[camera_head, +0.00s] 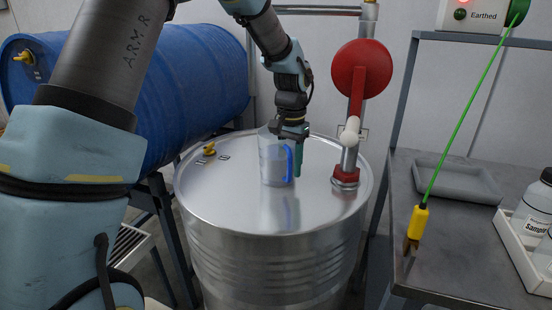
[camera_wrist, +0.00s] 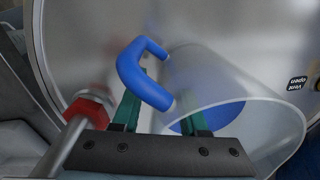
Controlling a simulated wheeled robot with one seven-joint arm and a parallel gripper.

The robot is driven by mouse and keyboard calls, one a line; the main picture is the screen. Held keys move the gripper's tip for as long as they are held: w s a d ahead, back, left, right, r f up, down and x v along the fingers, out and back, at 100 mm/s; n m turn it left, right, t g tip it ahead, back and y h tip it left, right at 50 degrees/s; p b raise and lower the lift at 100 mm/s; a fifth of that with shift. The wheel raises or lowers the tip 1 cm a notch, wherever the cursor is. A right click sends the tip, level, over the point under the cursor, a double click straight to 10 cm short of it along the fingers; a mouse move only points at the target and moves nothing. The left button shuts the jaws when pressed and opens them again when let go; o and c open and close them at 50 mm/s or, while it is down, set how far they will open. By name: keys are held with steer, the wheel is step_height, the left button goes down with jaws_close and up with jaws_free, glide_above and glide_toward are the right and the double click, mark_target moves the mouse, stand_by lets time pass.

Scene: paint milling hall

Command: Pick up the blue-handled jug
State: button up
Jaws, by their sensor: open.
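The clear jug (camera_head: 272,165) with a blue handle (camera_head: 289,163) stands upright on the steel drum's lid (camera_head: 235,196). The handle is on its right side. My gripper (camera_head: 295,152) reaches down from above at the handle side of the jug. In the wrist view, the green fingers (camera_wrist: 160,112) are apart, with part of the blue handle (camera_wrist: 132,72) between them. The right finger overlaps the jug's clear wall (camera_wrist: 215,80); I cannot tell whether it is inside the mouth. Something blue shows inside the jug. No grip on the handle shows.
A red-based pipe (camera_head: 345,181) with a red disc (camera_head: 361,69) rises from the lid right of the jug. A yellow fitting (camera_head: 209,150) sits at left. A blue drum (camera_head: 205,85) lies behind. A bench (camera_head: 462,264) holds a grey tray (camera_head: 457,179) and a yellow clamp (camera_head: 418,222) on a green cable.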

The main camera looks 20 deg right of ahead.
jaws_close()
stand_by(0.3)
steer(key=shift+s+f, duration=0.15)
stand_by(1.0)
